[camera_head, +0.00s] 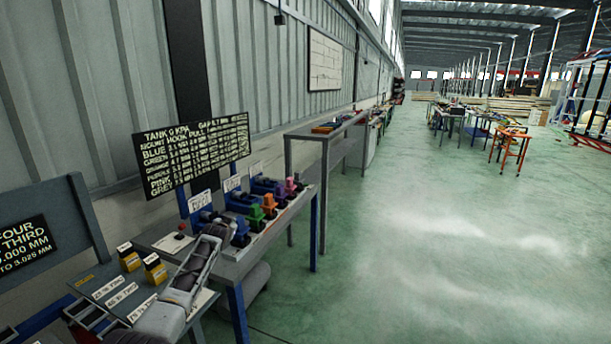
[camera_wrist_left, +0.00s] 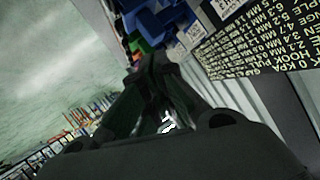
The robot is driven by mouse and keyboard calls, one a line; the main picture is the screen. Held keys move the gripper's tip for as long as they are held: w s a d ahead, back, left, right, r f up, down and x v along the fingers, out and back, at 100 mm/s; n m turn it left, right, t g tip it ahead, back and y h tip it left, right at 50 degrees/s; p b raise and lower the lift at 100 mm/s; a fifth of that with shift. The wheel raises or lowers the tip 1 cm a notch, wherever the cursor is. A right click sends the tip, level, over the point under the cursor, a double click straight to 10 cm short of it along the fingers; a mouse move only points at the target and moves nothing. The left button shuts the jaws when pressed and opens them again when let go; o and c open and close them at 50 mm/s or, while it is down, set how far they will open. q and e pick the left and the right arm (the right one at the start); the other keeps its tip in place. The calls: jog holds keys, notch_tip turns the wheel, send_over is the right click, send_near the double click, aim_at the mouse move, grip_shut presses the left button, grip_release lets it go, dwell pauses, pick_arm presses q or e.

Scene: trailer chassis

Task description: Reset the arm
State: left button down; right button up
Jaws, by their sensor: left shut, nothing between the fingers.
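My left arm (camera_head: 192,276) comes in from the bottom left in the head view and reaches up over the front bench. My left gripper is at its far end, small and dark against the bench, so its fingers are hard to make out there. In the left wrist view the left gripper (camera_wrist_left: 150,66) has its dark fingers together, with nothing between them. Blue and green parts show beyond the fingertips in that view. My right arm and gripper are not in view.
A bench (camera_head: 262,243) holds blue, green, orange, purple and pink blocks beneath a black text board (camera_head: 195,153). Yellow-and-black items (camera_head: 155,268) sit beside my arm. A grey frame table (camera_head: 325,136) stands behind.

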pick_arm(q)
jog(key=s+d+f+g, duration=0.1)
jog(key=s+f, duration=0.3)
jog(key=f, duration=0.6)
jog(key=s+f+n+h, duration=0.1)
jog(key=s+f, duration=0.4)
jog(key=f, duration=0.4)
jog(key=s+d+f+g, duration=0.1)
jog(key=s+f, duration=0.3)
jog(key=f, duration=0.6)
jog(key=s+f+g, duration=0.4)
jog(key=s+f, duration=1.5)
jog(key=s+d+f+g, duration=0.1)
jog(key=s+f, duration=0.4)
jog(key=s, duration=0.4)
jog(key=s+f+g+b, duration=0.1)
jog(key=s+f, duration=0.4)
jog(key=s, duration=0.3)
jog(key=s+d+f+g, duration=0.1)
jog(key=s+f, duration=0.5)
jog(key=s, duration=0.3)
jog(key=s+f+g, duration=0.2)
jog(key=s, duration=1.2)
jog(key=s+f+g, duration=0.1)
jog(key=s+f, duration=0.2)
jog(key=s, duration=1.2)
jog(key=shift+s+f+g, duration=0.15)
jog(key=shift+f+g, duration=0.2)
jog(key=shift+g, duration=0.05)
jog(key=shift+s+a, duration=0.1)
